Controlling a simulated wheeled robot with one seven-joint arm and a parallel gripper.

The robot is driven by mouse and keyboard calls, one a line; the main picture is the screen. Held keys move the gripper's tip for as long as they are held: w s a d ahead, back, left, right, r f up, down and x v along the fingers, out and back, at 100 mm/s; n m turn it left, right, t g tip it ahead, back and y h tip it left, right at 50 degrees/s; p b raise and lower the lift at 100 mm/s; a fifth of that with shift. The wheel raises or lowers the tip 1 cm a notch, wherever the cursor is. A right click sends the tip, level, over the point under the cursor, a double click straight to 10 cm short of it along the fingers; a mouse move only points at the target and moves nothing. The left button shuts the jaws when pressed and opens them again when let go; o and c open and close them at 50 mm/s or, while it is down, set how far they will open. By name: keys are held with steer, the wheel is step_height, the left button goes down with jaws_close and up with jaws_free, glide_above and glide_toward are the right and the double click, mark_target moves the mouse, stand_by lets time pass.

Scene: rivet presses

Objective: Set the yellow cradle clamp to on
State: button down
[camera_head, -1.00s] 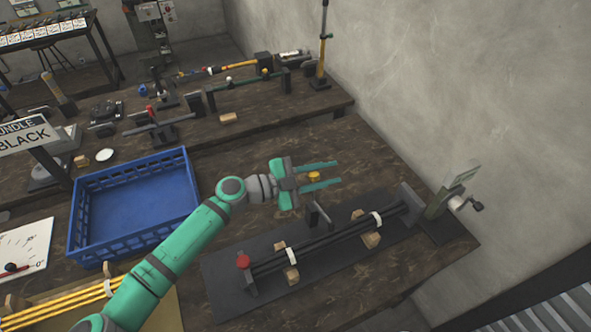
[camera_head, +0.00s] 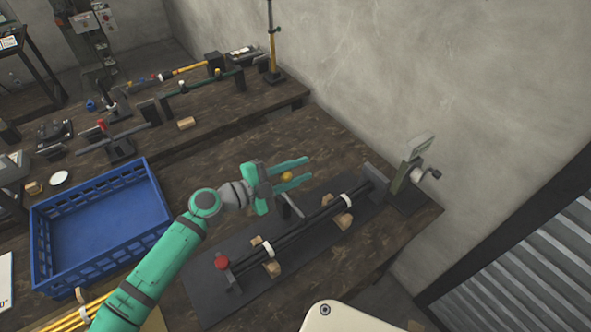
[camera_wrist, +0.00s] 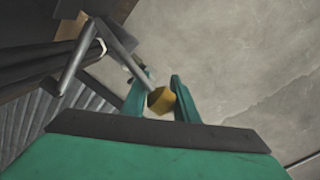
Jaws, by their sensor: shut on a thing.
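The yellow clamp's knob (camera_head: 286,176) sits between the two teal fingers of my gripper (camera_head: 291,173), which point right above the cradle. In the wrist view the yellow knob (camera_wrist: 161,99) is between the fingertips of my gripper (camera_wrist: 161,92), which are shut on it. A grey lever bar (camera_head: 291,205) stands below the knob beside the black rods (camera_head: 310,227). How the knob joins the bar is partly hidden by the fingers.
The rods lie on wooden blocks with white bands, on a dark mat (camera_head: 212,295). A red knob (camera_head: 221,263) is at their near end and a crank press (camera_head: 410,180) at the far end. A blue crate (camera_head: 100,226) stands left. The wall is right.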

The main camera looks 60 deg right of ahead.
steer(key=shift+w+f, duration=0.2)
steer(key=shift+f, duration=0.05)
steer(key=c, duration=1.4)
jaws_free()
steer(key=shift+c, duration=0.2)
steer(key=shift+r, duration=0.1)
steer(key=shift+s, duration=0.1)
steer(key=v, duration=1)
steer(key=shift+w+a, duration=0.2)
steer(key=shift+a, duration=0.15)
steer(key=shift+w, duration=0.15)
